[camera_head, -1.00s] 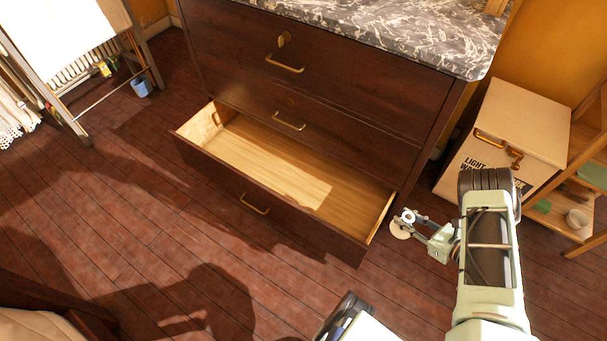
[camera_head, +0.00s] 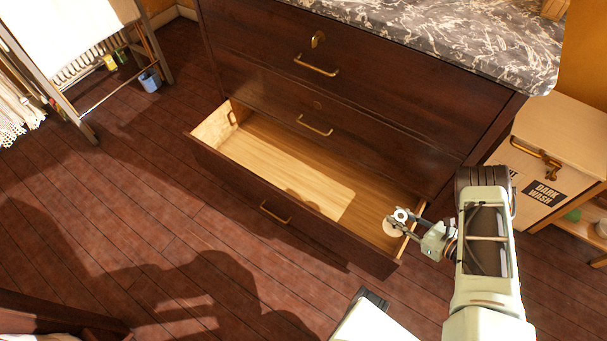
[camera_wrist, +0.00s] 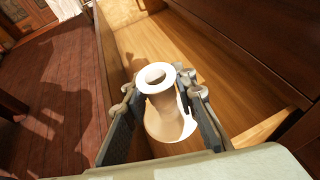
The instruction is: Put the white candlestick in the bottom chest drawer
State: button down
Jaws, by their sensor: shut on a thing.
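The white candlestick (camera_wrist: 162,104) is between the fingers of my gripper (camera_wrist: 158,108) in the wrist view, its round holed end facing the camera. My gripper (camera_head: 404,222) is shut on it. In the head view the candlestick (camera_head: 392,228) shows as a small pale disc at the right end of the bottom drawer. The bottom chest drawer (camera_head: 230,172) is pulled open, with a pale wooden inside that looks empty. My gripper is over or beside the drawer's right side wall; its height above the wall is hard to tell.
The dark chest (camera_head: 400,120) has shut drawers above the open one and a marbled top (camera_head: 440,35). A laundry box (camera_head: 545,165) stands at the right. An easel-like stand (camera_head: 90,60) is at the far left. Floor in front is clear.

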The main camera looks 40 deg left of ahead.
aim_at(304, 192)
jog(key=j, duration=0.65)
jog(key=i+j, duration=0.15)
jog(key=j, duration=0.5)
